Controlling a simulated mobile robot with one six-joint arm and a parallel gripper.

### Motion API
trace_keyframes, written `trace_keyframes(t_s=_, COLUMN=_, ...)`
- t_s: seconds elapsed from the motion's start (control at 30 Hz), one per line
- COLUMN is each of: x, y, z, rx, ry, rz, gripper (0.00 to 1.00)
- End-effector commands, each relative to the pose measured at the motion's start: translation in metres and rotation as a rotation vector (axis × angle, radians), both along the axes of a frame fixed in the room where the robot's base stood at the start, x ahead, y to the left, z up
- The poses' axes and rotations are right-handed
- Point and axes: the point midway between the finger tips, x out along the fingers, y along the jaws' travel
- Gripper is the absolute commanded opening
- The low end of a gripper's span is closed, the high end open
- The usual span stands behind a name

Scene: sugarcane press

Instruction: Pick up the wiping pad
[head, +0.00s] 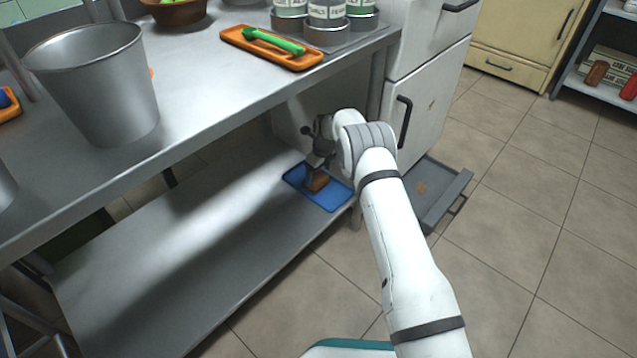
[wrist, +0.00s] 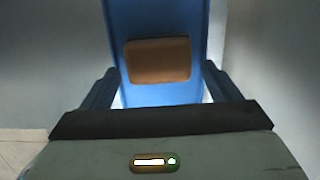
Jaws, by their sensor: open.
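The wiping pad, a small brown block, lies on a blue tray (head: 330,197) on the lower shelf of the steel table. In the head view the pad (head: 317,181) is partly covered by my gripper (head: 314,168), which reaches in under the tabletop from the right. In the wrist view the pad (wrist: 158,60) lies flat on the blue tray (wrist: 145,97), ahead of and between the two dark fingers of my gripper (wrist: 158,88). The fingers are open, one toward each side of the pad, and nothing is held.
The steel tabletop (head: 190,80) hangs above the shelf (head: 180,250). On it stand a metal bucket (head: 100,85), an orange tray (head: 300,62) with a green tool, and several canisters (head: 327,14).

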Motion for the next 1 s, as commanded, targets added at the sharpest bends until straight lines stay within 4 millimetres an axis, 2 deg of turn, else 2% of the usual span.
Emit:
trace_keyframes(t_s=0.03, x=0.0, y=0.002, z=-0.012, rx=0.0, ry=0.001, rz=0.0, gripper=0.83)
trace_keyframes(t_s=0.27, x=0.004, y=0.006, z=-0.041, rx=0.0, ry=0.0, rz=0.0, gripper=0.83)
trace_keyframes(t_s=0.5, x=0.005, y=0.006, z=-0.04, rx=0.0, ry=0.0, rz=-0.001, gripper=0.83)
trace_keyframes(t_s=0.87, x=0.005, y=0.006, z=-0.041, rx=0.0, ry=0.0, rz=-0.002, gripper=0.54)
trace_keyframes(t_s=1.0, x=0.005, y=0.005, z=-0.041, rx=0.0, ry=0.0, rz=-0.002, gripper=0.54)
